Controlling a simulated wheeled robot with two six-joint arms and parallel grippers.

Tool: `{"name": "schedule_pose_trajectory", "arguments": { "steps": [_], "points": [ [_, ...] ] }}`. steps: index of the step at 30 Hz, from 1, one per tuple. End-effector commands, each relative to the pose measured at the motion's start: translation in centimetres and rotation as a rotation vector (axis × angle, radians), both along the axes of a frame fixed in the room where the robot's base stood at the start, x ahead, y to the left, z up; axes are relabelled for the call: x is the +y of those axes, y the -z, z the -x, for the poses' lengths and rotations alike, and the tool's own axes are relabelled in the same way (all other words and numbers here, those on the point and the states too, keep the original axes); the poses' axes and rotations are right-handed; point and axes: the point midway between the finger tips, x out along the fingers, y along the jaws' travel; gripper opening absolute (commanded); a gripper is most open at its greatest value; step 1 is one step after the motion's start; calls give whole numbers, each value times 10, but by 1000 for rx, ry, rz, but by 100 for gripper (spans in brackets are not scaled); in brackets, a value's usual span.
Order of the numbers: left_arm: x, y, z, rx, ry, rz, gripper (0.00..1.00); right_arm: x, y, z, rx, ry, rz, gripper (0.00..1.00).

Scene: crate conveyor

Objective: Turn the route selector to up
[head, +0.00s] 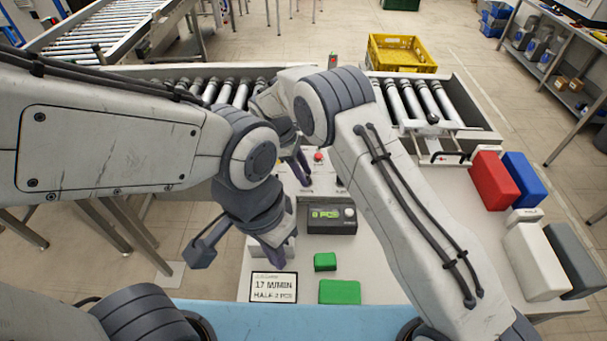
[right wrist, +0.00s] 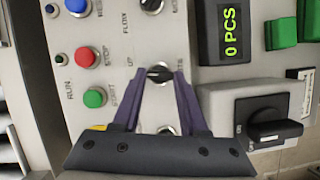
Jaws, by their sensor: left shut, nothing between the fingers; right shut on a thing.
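The black selector knob (right wrist: 160,74) is on the grey control panel in the right wrist view, with the word UP printed to its left. Its handle lies roughly crosswise in that picture; I cannot tell its pointing end. My right gripper (right wrist: 159,80) has its purple fingertips closed on either side of this knob. In the head view my right gripper (head: 303,172) is at the panel, partly hidden by my arm. My left gripper (head: 279,254) is shut and empty, left of the counter box in that view.
Red (right wrist: 84,57) and green (right wrist: 94,97) buttons sit left of the knob. Other knobs are above (right wrist: 152,5) and below (right wrist: 166,130). The counter (head: 331,219) reads 0 PCS. A roller conveyor (head: 425,99) runs behind.

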Motion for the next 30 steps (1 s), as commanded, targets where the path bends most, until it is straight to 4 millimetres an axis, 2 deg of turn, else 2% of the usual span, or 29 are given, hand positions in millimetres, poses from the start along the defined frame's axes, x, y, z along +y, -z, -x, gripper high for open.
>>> {"name": "schedule_pose_trajectory", "arguments": {
  "steps": [15,30],
  "points": [
    [0,10,0,0,1,0,0,-2,-1,-5,-2,431,0,0],
    [0,12,0,0,1,0,0,-3,-2,-6,-3,589,0,0]
  ]
}}
